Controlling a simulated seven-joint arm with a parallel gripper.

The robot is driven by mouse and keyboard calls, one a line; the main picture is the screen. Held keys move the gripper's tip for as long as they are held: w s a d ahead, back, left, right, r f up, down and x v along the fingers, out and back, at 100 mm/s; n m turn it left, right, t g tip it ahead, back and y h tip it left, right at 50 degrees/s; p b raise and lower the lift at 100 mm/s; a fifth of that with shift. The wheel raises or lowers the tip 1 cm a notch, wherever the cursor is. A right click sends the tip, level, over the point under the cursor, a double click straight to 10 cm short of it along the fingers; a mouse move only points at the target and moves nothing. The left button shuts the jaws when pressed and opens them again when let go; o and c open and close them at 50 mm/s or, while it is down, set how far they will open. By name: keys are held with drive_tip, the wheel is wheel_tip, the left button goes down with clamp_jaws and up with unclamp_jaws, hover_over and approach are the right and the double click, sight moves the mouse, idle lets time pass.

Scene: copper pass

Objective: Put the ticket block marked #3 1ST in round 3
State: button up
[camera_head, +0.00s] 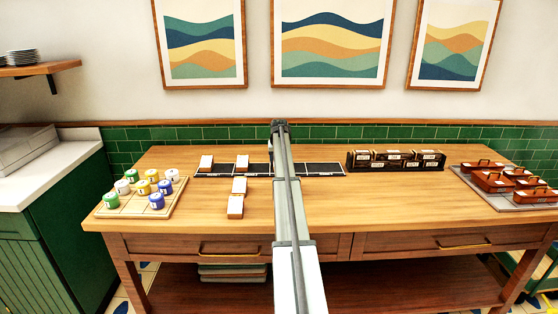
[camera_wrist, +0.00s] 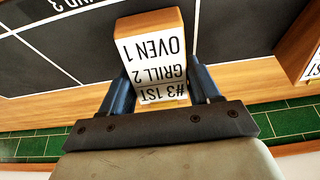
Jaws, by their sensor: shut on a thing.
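The ticket block marked #3 1ST (camera_wrist: 150,52) is between the fingers of my gripper (camera_wrist: 163,92) in the wrist view. Its white face reads #3 1ST, GRILL 2, OVEN 1, upside down in the picture; its end is wooden. The block is over the dark strip (camera_wrist: 50,62), near the ROUND 3 label (camera_wrist: 75,4) at the picture's top edge. I cannot tell whether it touches the strip. In the head view my arm hides the held block and the strip's middle; the strip (camera_head: 325,169) shows on both sides.
Ticket blocks stand on the strip's left part (camera_head: 206,162) (camera_head: 242,161); one shows at the wrist view's right (camera_wrist: 295,45). Two more blocks (camera_head: 239,186) (camera_head: 235,206) lie in front. A jar tray (camera_head: 125,211), black rack (camera_head: 395,168) and red-box tray (camera_head: 482,192) stand around.

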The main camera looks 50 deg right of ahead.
drive_tip(key=o, duration=1.1)
drive_tip(key=shift+f, duration=0.1)
drive_tip(key=v, duration=1.2)
